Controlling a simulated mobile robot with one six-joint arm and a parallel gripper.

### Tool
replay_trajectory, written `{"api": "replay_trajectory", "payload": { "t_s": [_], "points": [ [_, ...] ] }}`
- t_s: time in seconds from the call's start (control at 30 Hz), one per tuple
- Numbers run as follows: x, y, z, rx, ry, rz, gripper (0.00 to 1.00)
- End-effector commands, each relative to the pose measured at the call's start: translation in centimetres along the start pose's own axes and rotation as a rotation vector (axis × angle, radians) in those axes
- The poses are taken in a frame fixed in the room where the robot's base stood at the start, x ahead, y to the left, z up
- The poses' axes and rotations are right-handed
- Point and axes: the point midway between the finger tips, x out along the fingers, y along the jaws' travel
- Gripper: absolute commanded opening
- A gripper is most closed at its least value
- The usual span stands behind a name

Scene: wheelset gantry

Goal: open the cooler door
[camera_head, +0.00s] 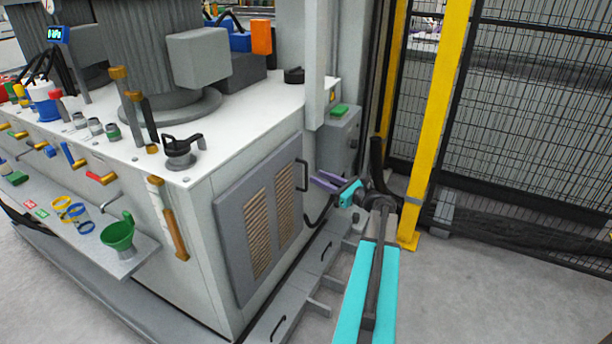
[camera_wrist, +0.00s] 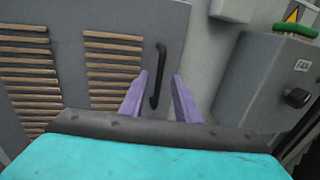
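The cooler door (camera_head: 233,233) is a grey panel with two tan louvred grilles on the side of the white machine cabinet. It looks shut. Its black bar handle (camera_head: 302,175) is upright near the right edge. In the wrist view the door (camera_wrist: 95,15) fills the left, and the handle (camera_wrist: 158,77) appears between my two purple fingers. My gripper (camera_head: 325,182) is open, to the right of the handle in the head view. In the wrist view my gripper (camera_wrist: 160,90) has a gap around the handle; I cannot tell whether the handle is between the fingers in depth.
A grey box with a green top (camera_head: 339,137) stands right of the door; it shows with a black knob in the wrist view (camera_wrist: 262,80). A yellow post (camera_head: 440,100) and mesh fence (camera_head: 545,110) stand to the right. The floor (camera_head: 480,290) at the lower right is clear.

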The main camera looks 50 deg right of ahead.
Motion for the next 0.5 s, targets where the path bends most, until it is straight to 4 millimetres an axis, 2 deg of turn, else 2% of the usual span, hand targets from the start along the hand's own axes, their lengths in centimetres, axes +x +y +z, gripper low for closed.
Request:
{"api": "replay_trajectory", "payload": {
  "t_s": [0.3,0.5],
  "points": [
    [4.6,0.0,-0.2,0.0,0.0,0.001,0.29],
    [6.4,-0.1,-0.1,0.0,0.0,0.0,0.29]
  ]
}}
